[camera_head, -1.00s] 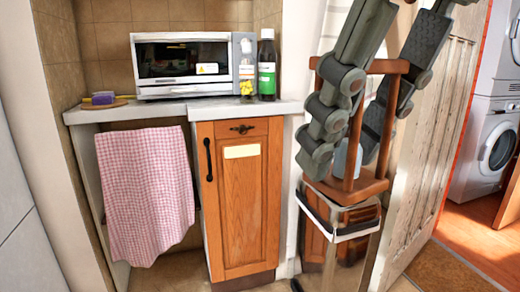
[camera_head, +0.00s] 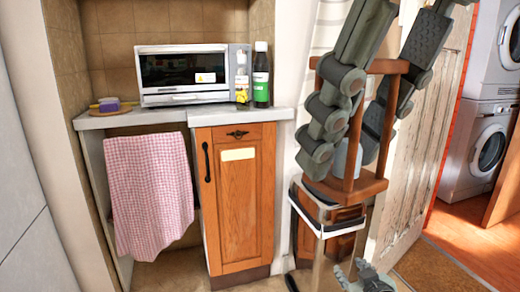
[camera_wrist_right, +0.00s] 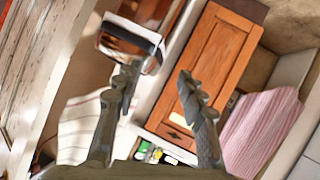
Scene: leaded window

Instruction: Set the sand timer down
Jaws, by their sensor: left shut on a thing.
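The sand timer (camera_head: 372,187) has a brown wooden frame with posts and pale glass. It is large and close at the right of the head view, roughly upright. My left gripper (camera_head: 343,135) is shut on it, its grey ridged fingers reaching down across the frame and hiding much of the glass. My right gripper (camera_head: 365,280) shows at the bottom edge of the head view, below the timer. In the right wrist view my right gripper (camera_wrist_right: 160,85) is open with nothing between its fingers.
The counter (camera_head: 150,118) holds a microwave (camera_head: 185,75), two bottles (camera_head: 261,75) and a sponge dish (camera_head: 108,107). A wooden cabinet (camera_head: 238,200) and checked towel (camera_head: 150,190) are below. A shiny bin (camera_head: 332,228) stands behind the timer. The counter's front strip is clear.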

